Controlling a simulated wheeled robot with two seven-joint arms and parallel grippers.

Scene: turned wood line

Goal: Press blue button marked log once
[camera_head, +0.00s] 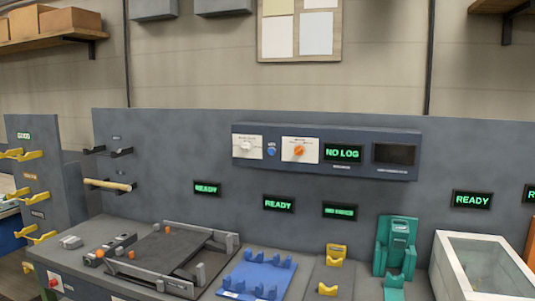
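A small blue button (271,151) sits on the dark wall-mounted control panel (365,169), between two white plates. The left plate (247,147) carries a white knob, and the right plate (300,149) carries an orange knob. The lettering by the blue button is too small to read. To the right, a green display (343,153) reads "NO LOG". Neither of my grippers is in view.
Below the panel, a bench holds a dark metal fixture (170,256), a blue cradle (257,273), yellow supports (335,256), a green holder (396,246) and a white open box (481,262). A wooden piece (110,185) rests on wall hooks at left. The space before the panel is clear.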

